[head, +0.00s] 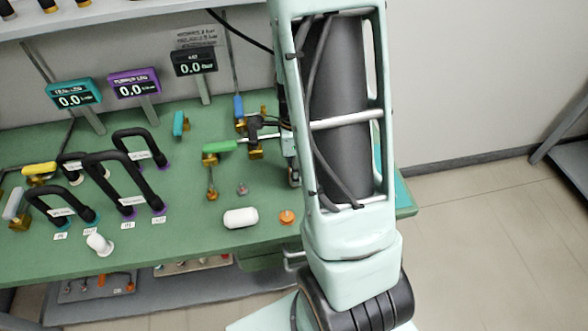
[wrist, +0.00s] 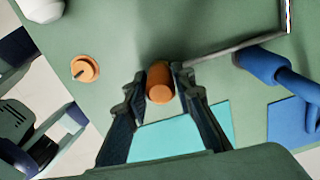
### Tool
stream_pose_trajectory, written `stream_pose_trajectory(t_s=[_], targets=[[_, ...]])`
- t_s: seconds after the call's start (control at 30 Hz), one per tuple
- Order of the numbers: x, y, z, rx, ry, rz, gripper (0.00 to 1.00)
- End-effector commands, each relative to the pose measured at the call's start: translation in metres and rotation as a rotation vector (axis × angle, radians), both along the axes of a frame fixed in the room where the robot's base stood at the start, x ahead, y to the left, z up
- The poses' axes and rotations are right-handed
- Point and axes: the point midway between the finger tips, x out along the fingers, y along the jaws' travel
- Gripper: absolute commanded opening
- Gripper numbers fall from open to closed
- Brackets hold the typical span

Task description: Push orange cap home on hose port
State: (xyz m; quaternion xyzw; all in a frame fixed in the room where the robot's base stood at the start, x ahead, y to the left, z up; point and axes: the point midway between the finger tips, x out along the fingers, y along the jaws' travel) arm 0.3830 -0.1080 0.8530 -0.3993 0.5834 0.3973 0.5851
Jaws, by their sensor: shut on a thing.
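An orange cap (wrist: 160,82), short and cylindrical, sits between the fingertips of my gripper (wrist: 157,84) in the wrist view. My gripper is shut on it. The wrist view looks along the fingers, and whether anything lies inside or behind the cap is hidden. In the head view my arm covers the cap and most of the gripper. A second orange round piece (wrist: 85,68) with a thin grey pin stands on the green bench, apart from my gripper. It also shows in the head view (head: 287,217). I cannot tell which fitting is the hose port.
A white cylinder (head: 240,218) lies on the green bench (head: 190,240) beside the second orange piece. Black hoses (head: 125,180), valves and several displays fill the left. In the wrist view a grey rod (wrist: 225,52) and a blue handle (wrist: 265,66) lie right of the cap.

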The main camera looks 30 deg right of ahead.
Motion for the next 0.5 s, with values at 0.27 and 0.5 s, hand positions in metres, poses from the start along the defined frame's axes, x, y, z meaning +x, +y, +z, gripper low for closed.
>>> stream_pose_trajectory(t_s=[0.27, 0.5], targets=[[-0.0009, 0.0003, -0.0089, 0.001, 0.003, 0.000, 0.03], [-0.0006, 0.0002, -0.0081, 0.001, 0.002, 0.000, 0.44]])
